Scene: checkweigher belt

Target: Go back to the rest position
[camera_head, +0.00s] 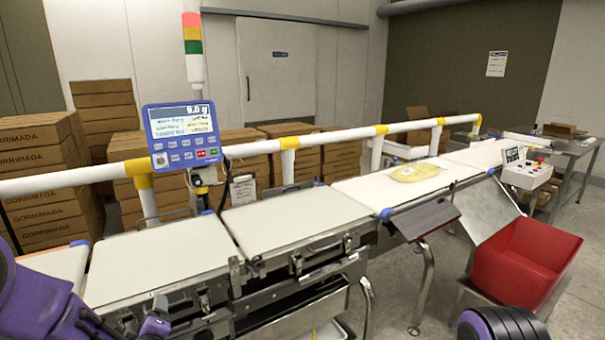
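My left arm, purple and black, comes in at the bottom left. Part of its gripper (125,325) shows at the lower edge, in front of the near belt section; it is cut off, so I cannot tell whether it is open or shut. Only a ribbed black and purple part of my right arm shows at the bottom right; its gripper is out of view. The checkweigher belt (160,262) runs from lower left to upper right. A yellowish flat pack (415,172) lies on a farther belt section, well away from both arms.
A display panel (182,135) reading 9.0 g stands behind the belt below a signal light (192,48). A white and yellow rail (330,136) runs along the back. A red bin (525,262) stands at the right, under a metal chute (482,213). Cardboard boxes (40,175) are stacked behind.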

